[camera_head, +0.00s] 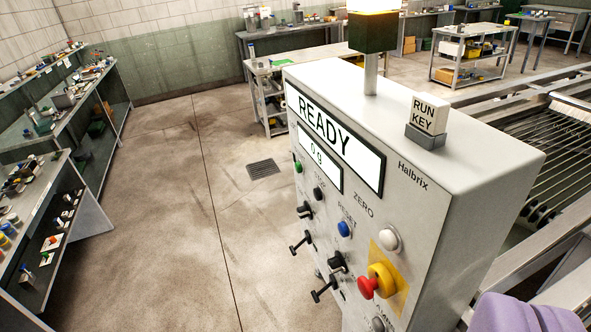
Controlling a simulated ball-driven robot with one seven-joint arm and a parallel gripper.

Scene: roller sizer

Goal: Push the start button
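A grey control cabinet (440,190) stands at centre right, its panel facing left and seen at a steep angle. A small green button (298,166) sits at the panel's far edge, below the display; I cannot read a START label. A black button (319,193), a blue button (344,229) near RESET and a white button (390,240) near ZERO follow toward me. A red mushroom button (368,287) stands out from a yellow plate. The display (340,140) reads READY, with a smaller readout below.
Black handles (303,242) stick out from the panel's lower part. A RUN KEY block (428,115) and a lit lamp post (371,70) stand on the cabinet. Rollers (560,150) lie behind it at right. Open floor (165,220) lies left, bounded by cluttered shelves (70,110).

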